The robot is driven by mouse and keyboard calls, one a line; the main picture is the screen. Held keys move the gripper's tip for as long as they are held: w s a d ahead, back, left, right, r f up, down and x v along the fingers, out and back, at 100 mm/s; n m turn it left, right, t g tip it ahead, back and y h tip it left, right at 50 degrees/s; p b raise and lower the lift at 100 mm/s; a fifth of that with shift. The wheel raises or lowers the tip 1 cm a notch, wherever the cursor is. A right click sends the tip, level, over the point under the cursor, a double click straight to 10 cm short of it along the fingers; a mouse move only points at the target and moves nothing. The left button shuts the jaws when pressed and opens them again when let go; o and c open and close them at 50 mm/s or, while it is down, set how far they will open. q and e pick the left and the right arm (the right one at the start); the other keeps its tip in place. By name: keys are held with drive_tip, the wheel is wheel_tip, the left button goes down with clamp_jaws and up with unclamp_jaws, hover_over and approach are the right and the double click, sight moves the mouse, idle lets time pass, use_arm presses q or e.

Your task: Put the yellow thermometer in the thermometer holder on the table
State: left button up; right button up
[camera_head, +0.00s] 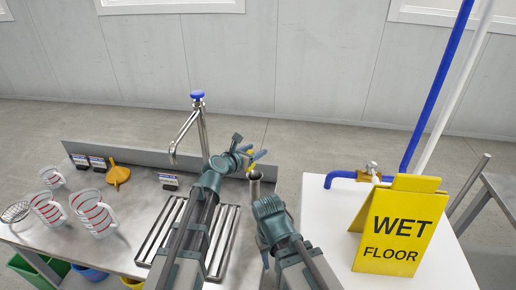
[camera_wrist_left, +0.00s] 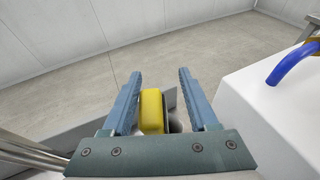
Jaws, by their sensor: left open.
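The yellow thermometer (camera_wrist_left: 152,111) shows as a yellow block between the two fingers of my left gripper (camera_wrist_left: 160,98). My left gripper is open, with a gap on each side of the yellow part. In the head view my left gripper (camera_head: 252,160) is above a metal cylinder (camera_head: 255,186), which looks like the thermometer holder, at the table's right end. A little yellow of the thermometer (camera_head: 250,152) shows there. The gripper hides whether its stem is inside the holder. My right gripper (camera_head: 268,240) is low in the middle, its fingers mostly hidden.
A metal table (camera_head: 120,219) holds measuring jugs (camera_head: 93,212), an orange funnel (camera_head: 117,174), a slatted drain (camera_head: 224,240) and a tap (camera_head: 200,130). A white table (camera_head: 335,235) at right carries a yellow wet-floor sign (camera_head: 400,230) and a blue pipe (camera_head: 435,90).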

use_arm(q)
drive_tip(key=p+v, duration=0.2)
drive_tip(key=v, duration=0.7)
drive_tip(key=shift+s+a, duration=0.15)
drive_tip(key=shift+s, duration=0.2)
drive_tip(key=shift+r, duration=0.1)
drive_tip(key=s+a+f+m+g+y, duration=0.3)
drive_tip(key=s+f+m+g, duration=0.45)
drive_tip(key=m, duration=0.85)
drive_tip(key=s+a+f+m+g+y, duration=0.45)
drive_tip(key=s+a+f+m, duration=0.35)
drive_tip(key=s+a+m, duration=0.4)
drive_tip(key=s+d+r+m+y+p, duration=0.1)
drive_tip(key=s+d+m, duration=0.1)
drive_tip(key=d, duration=0.4)
drive_tip(key=s+d+r+m+y+p, duration=0.1)
drive_tip(key=s+d+m, duration=0.2)
drive_tip(key=d, duration=0.4)
drive_tip(key=shift+r, duration=0.15)
drive_tip(key=shift+s+d, duration=0.1)
